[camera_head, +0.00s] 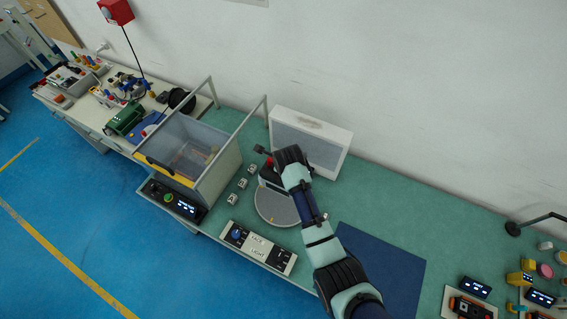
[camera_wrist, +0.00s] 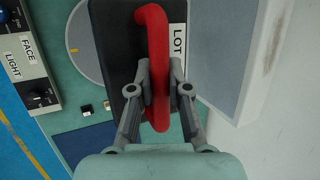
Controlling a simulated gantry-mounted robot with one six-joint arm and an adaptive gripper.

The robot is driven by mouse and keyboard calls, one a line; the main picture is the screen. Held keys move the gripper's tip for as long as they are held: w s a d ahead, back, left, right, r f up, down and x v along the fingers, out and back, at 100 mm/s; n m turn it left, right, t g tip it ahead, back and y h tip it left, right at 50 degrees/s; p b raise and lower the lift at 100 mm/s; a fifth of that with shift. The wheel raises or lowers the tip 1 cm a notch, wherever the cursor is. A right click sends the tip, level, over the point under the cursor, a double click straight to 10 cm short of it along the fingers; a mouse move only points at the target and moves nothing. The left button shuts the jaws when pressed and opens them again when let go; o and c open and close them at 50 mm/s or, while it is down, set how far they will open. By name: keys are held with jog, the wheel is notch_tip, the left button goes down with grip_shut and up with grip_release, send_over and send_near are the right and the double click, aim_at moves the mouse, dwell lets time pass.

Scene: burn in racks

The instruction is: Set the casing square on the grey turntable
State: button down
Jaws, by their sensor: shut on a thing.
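The casing (camera_wrist: 113,60) is a black block with a red handle (camera_wrist: 156,28) on top and a white LOT label along one edge. My gripper (camera_wrist: 159,88) is shut on the red handle, one finger on each side. In the head view my gripper (camera_head: 270,163) hides most of the casing. The grey turntable (camera_head: 277,208) is a round disc on the green bench. It also shows in the wrist view (camera_wrist: 84,48), partly covered by the casing. I cannot tell whether the casing touches the disc or hangs above it.
A white framed grey panel (camera_head: 310,138) stands behind the turntable. A clear-walled box (camera_head: 195,160) and several small white blocks (camera_head: 242,183) are left of it. A FACE LIGHT control panel (camera_head: 258,247) lies in front. A dark blue mat (camera_head: 385,265) lies to the right.

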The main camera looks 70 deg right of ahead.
notch_tip(320, 180, down, 12)
jog(key=b, duration=1)
jog(key=shift+r, duration=0.1)
jog(key=shift+f+b, duration=0.85)
jog(key=shift+f, duration=0.45)
jog(key=c, duration=1)
grip_release()
jog(key=shift+d, duration=0.1)
jog(key=shift+c, duration=0.2)
jog(key=shift+f, duration=0.1)
jog(key=v, duration=1.2)
jog(key=shift+s, duration=0.1)
